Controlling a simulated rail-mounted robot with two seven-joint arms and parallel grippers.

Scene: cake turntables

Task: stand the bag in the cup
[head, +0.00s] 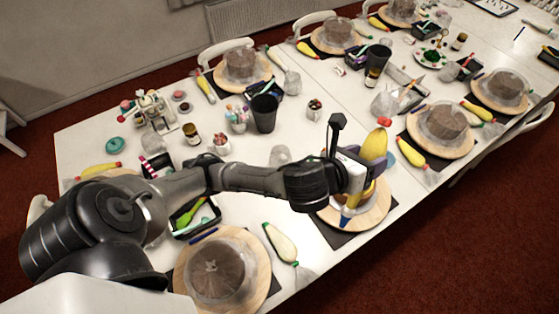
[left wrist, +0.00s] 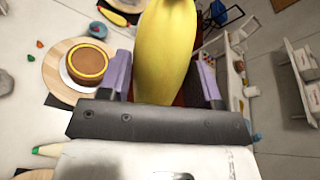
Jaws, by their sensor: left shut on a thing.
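My left gripper (head: 360,168) is shut on a yellow piping bag (head: 374,146) and holds it over a wooden turntable at the near right of the table. The bag is tilted, with a red end at the top and a blue tip below. In the left wrist view the bag (left wrist: 165,50) fills the space between the purple fingers. A dark cup (head: 264,113) stands upright mid-table, apart from the gripper. Another dark cup (head: 377,58) stands farther back. I cannot tell which one the task means. My right gripper is not in view.
The turntable (head: 378,215) under the gripper bears a cake, which shows in the left wrist view (left wrist: 88,62). Another covered cake (head: 214,270) is at the front. Bottles, small pots and a clear cup (head: 279,155) crowd the table middle.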

